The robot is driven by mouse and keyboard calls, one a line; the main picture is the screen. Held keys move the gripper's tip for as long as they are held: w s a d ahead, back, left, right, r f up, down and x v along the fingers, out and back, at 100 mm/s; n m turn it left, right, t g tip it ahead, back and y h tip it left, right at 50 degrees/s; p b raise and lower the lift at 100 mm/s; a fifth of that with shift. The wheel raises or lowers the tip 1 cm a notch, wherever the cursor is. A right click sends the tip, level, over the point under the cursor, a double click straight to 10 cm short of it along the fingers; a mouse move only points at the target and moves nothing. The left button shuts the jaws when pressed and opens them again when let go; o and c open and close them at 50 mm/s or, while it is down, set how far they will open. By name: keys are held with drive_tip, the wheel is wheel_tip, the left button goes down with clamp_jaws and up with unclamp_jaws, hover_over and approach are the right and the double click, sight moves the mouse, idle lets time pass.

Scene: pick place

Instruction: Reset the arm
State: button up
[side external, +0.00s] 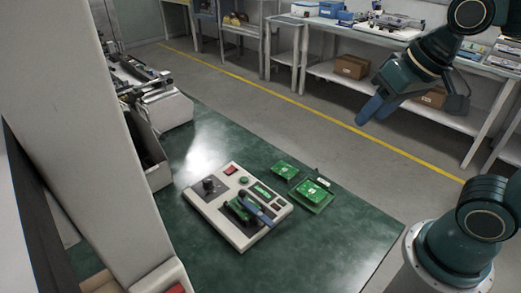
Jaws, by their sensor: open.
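My gripper (377,107) hangs in the air at the upper right, above and beyond the table's right edge. Its blue fingers are open, and I see nothing between them. The green table (330,240) lies below and to the left of it. My gripper is well apart from everything on the table.
A beige test device (208,212) with a black knob and a blue-handled clamp stands mid-table. Green circuit boards (285,170) lie to its right, with another board (313,193) nearby. A grey bin (150,155) stands at the left. The table's front right is clear.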

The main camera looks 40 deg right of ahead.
drive_tip(key=s+n, duration=0.2)
drive_tip(key=s, duration=0.1)
drive_tip(key=s+d, duration=0.1)
drive_tip(key=shift+s+f+n+t, duration=0.2)
drive_tip(key=shift+s+n+t, duration=0.1)
drive_tip(key=shift+n, duration=0.1)
drive_tip(key=shift+o, duration=0.5)
idle(0.4)
